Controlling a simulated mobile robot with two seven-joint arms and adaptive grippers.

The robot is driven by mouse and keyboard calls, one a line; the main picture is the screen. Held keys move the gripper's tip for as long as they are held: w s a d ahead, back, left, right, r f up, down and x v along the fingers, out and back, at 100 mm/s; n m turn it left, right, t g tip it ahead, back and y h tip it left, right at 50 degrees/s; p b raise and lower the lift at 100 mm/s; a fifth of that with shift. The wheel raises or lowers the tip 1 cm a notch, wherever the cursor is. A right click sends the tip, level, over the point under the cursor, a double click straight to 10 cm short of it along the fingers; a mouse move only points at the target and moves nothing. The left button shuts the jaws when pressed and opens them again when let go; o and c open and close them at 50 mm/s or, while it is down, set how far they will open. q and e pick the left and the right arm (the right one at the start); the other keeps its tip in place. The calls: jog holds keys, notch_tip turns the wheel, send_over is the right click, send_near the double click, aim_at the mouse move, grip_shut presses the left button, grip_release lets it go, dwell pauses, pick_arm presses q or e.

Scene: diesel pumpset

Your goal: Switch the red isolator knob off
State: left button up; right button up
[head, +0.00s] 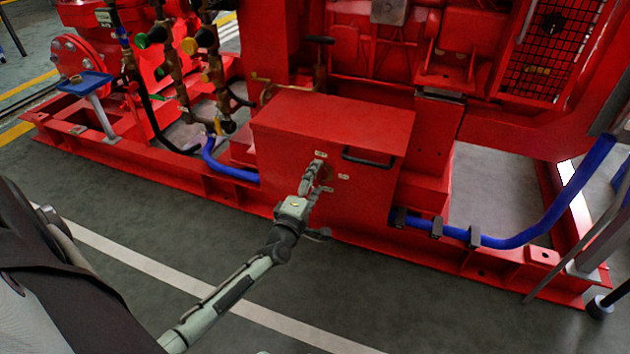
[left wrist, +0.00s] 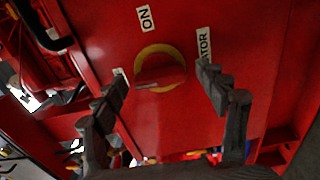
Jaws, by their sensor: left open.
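The red isolator knob (left wrist: 160,73) sits on a yellow ring on the front of a red box, in the left wrist view. An "ON" label (left wrist: 146,18) is above it and a label ending "ATOR" (left wrist: 204,47) is to its right. The knob's grip bar lies roughly across the picture. My left gripper (left wrist: 163,90) is open, its fingers on either side of the knob, with no clear contact visible. In the head view my left gripper (head: 314,178) is in front of the red box (head: 290,165) and mostly hides the knob. My right gripper is not visible.
A black handle (head: 368,158) is on the box front, right of the gripper. Blue hoses (head: 520,241) run along the red base frame on both sides of the box. Valves and pipes (head: 205,40) stand at the back left. The grey floor in front is clear.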

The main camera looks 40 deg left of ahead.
pick_arm(q)
jog(key=v, duration=1.2)
jog(key=shift+s+a, duration=0.1)
jog(key=shift+a, duration=0.05)
